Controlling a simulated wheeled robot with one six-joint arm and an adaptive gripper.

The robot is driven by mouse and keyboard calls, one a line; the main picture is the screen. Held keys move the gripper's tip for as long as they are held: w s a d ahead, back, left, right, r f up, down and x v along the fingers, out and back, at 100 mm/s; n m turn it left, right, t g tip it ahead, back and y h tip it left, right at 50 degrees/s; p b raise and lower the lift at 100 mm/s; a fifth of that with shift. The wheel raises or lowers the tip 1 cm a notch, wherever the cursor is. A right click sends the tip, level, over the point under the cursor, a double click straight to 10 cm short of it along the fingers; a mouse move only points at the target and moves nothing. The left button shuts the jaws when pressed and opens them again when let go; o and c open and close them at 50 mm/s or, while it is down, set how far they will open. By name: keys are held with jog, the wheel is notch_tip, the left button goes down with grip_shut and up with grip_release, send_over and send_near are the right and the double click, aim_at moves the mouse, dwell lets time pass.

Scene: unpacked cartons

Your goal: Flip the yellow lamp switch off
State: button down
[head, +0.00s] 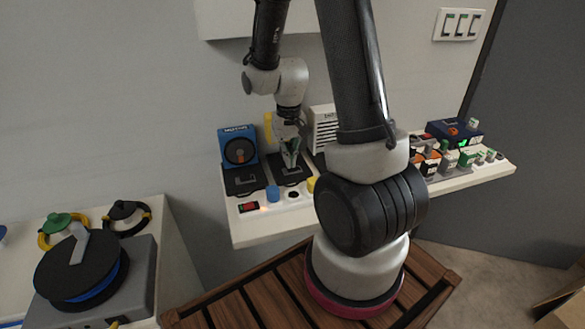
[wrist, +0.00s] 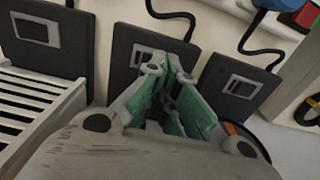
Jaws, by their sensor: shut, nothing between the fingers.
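A yellow lamp (head: 268,126) stands partly hidden behind my gripper on the white shelf. In front of it lies a black switch plate (head: 281,178) with a grey rocker. In the wrist view this looks like the middle black plate (wrist: 124,42), with its rocker (wrist: 138,56) partly covered by the fingers. My gripper (head: 291,164), with green finger pads, is shut and empty, pointing down at this plate; its fingertips also show in the wrist view (wrist: 166,66), beside the rocker. I cannot tell whether they touch it, or which way the rocker is tipped.
A blue fan box (head: 237,135) and its black plate (head: 241,184) stand to the left. A white slatted heater (head: 324,127) is close on the right. Along the front edge are a red switch (head: 249,207) and a blue button (head: 272,194).

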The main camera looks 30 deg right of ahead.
aim_at(291, 170)
jog(key=shift+r, duration=2.55)
jog(key=shift+s, duration=0.4)
jog(key=s+a+r+n+t, duration=0.3)
jog(key=s+r+t, duration=0.1)
jog(key=s+r, duration=1.1)
jog(key=v, duration=0.4)
jog(key=shift+w+r, duration=0.15)
jog(key=shift+w, duration=0.2)
